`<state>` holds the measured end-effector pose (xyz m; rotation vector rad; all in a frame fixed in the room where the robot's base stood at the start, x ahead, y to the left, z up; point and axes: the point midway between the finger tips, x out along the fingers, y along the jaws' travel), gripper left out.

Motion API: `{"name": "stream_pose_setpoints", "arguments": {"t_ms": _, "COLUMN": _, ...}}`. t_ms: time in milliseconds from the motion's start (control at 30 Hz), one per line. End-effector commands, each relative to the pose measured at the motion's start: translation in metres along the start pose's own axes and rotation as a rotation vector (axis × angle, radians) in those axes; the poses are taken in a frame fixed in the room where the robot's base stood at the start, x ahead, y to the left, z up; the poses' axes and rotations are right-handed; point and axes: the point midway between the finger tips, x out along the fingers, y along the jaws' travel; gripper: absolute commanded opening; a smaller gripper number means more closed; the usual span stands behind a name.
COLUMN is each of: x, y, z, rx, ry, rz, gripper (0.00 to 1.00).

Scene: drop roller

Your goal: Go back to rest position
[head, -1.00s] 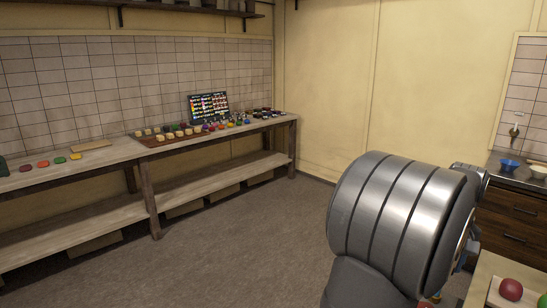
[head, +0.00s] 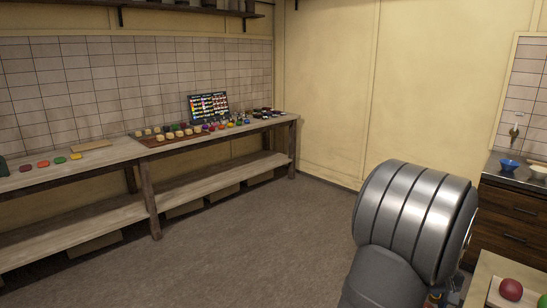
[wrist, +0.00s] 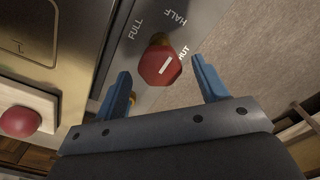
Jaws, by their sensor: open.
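In the wrist view, my gripper (wrist: 160,72) has two blue fingers spread wide with nothing held between them. A red knob (wrist: 152,72) with a white bar shows in the gap, beyond the fingertips, with clear space on each side. It sits on a grey panel (wrist: 190,12) marked FULL, HALF and a partly hidden word ending in HUT. In the head view, my large metal arm joint fills the lower right; the gripper itself is hidden there.
A red dome (head: 511,289) on a pale plate sits at the lower right; a similar red dome (wrist: 18,122) shows in the wrist view. A long workbench (head: 110,155) with small coloured items runs along the left wall. A blue bowl (head: 509,165) stands on the right counter. Open floor lies between.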

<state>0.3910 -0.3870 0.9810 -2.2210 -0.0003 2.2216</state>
Motion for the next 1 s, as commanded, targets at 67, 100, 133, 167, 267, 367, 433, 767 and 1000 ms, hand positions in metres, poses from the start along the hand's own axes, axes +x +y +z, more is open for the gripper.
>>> {"name": "stream_pose_setpoints", "arguments": {"t_ms": 67, "x": 0.0123, "y": -0.0003, "z": 0.0003, "rx": 0.015, "ry": -0.001, "rz": -0.001, "gripper": 0.66}}
{"name": "stream_pose_setpoints", "arguments": {"t_ms": 100, "x": 0.0102, "y": 0.0, "z": 0.0, "rx": 0.051, "ry": 0.0, "rz": 0.0, "gripper": 0.66}}
{"name": "stream_pose_setpoints", "arguments": {"t_ms": 133, "x": 0.0099, "y": 0.0, "z": 0.0, "rx": 0.076, "ry": 0.0, "rz": 0.0, "gripper": 0.66}}
{"name": "stream_pose_setpoints", "arguments": {"t_ms": 167, "x": 0.0098, "y": 0.0, "z": 0.0, "rx": 0.1, "ry": 0.0, "rz": 0.0, "gripper": 0.66}}
{"name": "stream_pose_setpoints", "arguments": {"t_ms": 267, "x": 0.0097, "y": -0.0001, "z": 0.0, "rx": 0.18, "ry": 0.0, "rz": 0.0, "gripper": 0.66}}
{"name": "stream_pose_setpoints", "arguments": {"t_ms": 367, "x": 0.0096, "y": 0.0, "z": 0.0, "rx": 0.261, "ry": 0.0, "rz": 0.0, "gripper": 0.66}}
{"name": "stream_pose_setpoints", "arguments": {"t_ms": 433, "x": 0.0095, "y": 0.0, "z": 0.0, "rx": 0.317, "ry": 0.0, "rz": 0.0, "gripper": 0.66}}
{"name": "stream_pose_setpoints", "arguments": {"t_ms": 767, "x": 0.0093, "y": 0.0, "z": 0.0, "rx": 0.581, "ry": 0.0, "rz": 0.0, "gripper": 0.66}}
{"name": "stream_pose_setpoints", "arguments": {"t_ms": 1000, "x": 0.0092, "y": 0.0, "z": 0.0, "rx": 0.771, "ry": 0.0, "rz": 0.0, "gripper": 0.66}}
